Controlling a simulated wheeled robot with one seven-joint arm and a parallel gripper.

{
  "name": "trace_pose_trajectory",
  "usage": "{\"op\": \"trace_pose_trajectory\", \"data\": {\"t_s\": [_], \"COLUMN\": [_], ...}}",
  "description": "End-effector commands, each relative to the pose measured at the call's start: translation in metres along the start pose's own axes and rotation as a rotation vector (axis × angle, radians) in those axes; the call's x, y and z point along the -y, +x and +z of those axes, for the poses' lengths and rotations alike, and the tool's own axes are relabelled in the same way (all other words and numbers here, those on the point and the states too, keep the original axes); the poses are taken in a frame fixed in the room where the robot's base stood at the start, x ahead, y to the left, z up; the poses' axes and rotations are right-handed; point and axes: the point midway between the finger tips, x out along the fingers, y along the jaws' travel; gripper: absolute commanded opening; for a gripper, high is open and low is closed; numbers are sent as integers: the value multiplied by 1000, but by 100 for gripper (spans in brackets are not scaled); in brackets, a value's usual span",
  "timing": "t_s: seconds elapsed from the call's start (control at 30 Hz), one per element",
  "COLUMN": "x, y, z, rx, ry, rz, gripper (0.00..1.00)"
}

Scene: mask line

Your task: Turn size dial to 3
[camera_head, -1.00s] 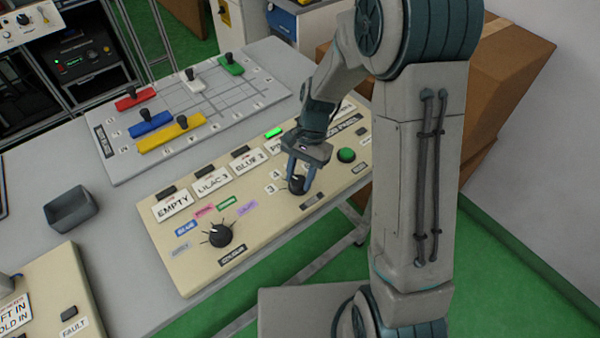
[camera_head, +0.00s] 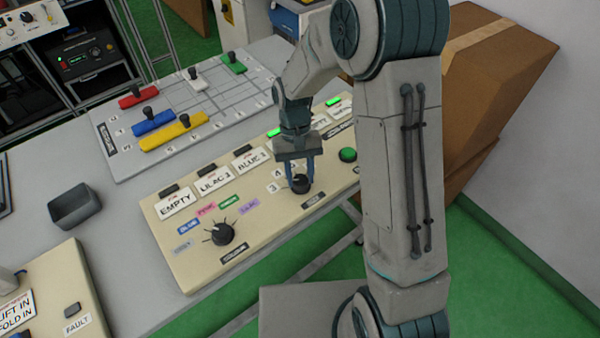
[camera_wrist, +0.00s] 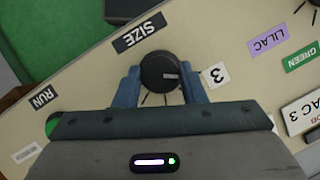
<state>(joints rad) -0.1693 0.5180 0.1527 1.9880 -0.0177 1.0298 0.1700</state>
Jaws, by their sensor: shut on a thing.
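The black size dial (camera_head: 301,184) sits on the beige control panel (camera_head: 205,268), above its SIZE label (camera_head: 313,201). My gripper (camera_head: 302,178) reaches down over it with its blue fingers on either side of the dial. In the wrist view the dial (camera_wrist: 161,72) is between the two fingers, and my gripper (camera_wrist: 161,84) is shut on it. The dial's white pointer mark points right, toward the label 3 (camera_wrist: 215,75).
The colour dial (camera_head: 222,233) with its coloured labels is on the panel's left. A green RUN button (camera_head: 348,155) is just right of my gripper. Beyond the panel lies a grey board (camera_head: 120,165) with coloured sliding pieces. A grey tray (camera_head: 75,206) stands left.

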Motion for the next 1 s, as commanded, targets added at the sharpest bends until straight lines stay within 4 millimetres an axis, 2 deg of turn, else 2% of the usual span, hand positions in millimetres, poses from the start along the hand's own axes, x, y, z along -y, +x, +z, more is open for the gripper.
{"op": "trace_pose_trajectory", "data": {"t_s": [0.67, 0.7, 0.73, 0.77, 1.0], "x": [1, 1, 1, 1, 0], "y": [-1, -1, -1, -1, -1], "z": [-1, -1, -1, -1, 0], "rx": [-5, -5, -4, -4, -2], "ry": [-55, -55, -55, -55, -53], "rz": [22, 22, 22, 22, 22], "gripper": [14, 48, 56, 59, 59]}}
